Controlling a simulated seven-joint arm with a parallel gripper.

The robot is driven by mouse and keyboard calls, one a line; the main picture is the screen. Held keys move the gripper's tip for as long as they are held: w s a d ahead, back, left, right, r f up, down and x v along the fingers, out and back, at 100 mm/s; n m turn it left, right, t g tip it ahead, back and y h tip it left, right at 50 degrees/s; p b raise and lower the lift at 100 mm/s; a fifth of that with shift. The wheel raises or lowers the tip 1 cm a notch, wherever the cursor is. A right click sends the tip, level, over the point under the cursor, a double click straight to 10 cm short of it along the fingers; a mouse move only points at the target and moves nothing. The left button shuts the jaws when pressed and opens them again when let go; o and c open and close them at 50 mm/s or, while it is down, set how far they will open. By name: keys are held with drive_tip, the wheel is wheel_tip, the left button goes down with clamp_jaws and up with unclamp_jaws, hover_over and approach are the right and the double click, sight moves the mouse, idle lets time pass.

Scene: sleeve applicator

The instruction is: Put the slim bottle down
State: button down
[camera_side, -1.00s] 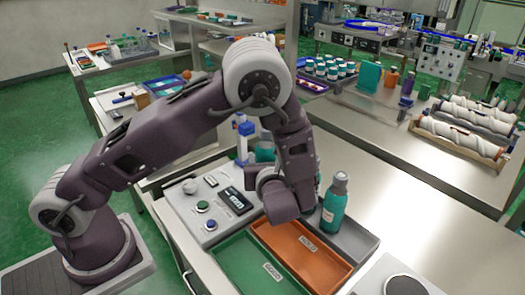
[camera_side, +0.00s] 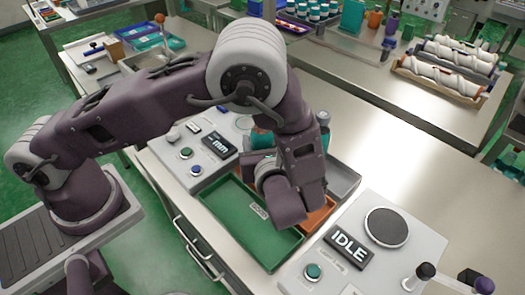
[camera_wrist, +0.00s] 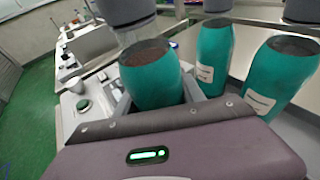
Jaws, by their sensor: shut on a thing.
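My gripper (camera_wrist: 155,98) is shut on a teal bottle (camera_wrist: 150,72), the slim bottle, in the wrist view. The bottle has a dark brownish top below a grey cap, and the jaws sit at its lower visible part. Its base is hidden behind my wrist housing.
Two more teal bottles, one in the middle (camera_wrist: 213,55) and one at right (camera_wrist: 275,78), stand close beside the held one. A grey tray (camera_side: 343,178) lies behind the orange one. A control panel (camera_side: 192,150) and an IDLE display (camera_side: 348,247) flank the trays.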

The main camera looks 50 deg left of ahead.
drive_tip(key=shift+f, duration=1.2)
drive_tip(key=shift+f, duration=0.15)
drive_tip(key=c, duration=0.7)
unclamp_jaws()
drive_tip(key=shift+s+d+r, duration=0.15)
drive_tip(key=shift+d+r, duration=0.1)
drive_tip(key=v, duration=1.1)
drive_tip(key=shift+s+d+r, duration=0.1)
drive_tip(key=shift+s+r, duration=0.05)
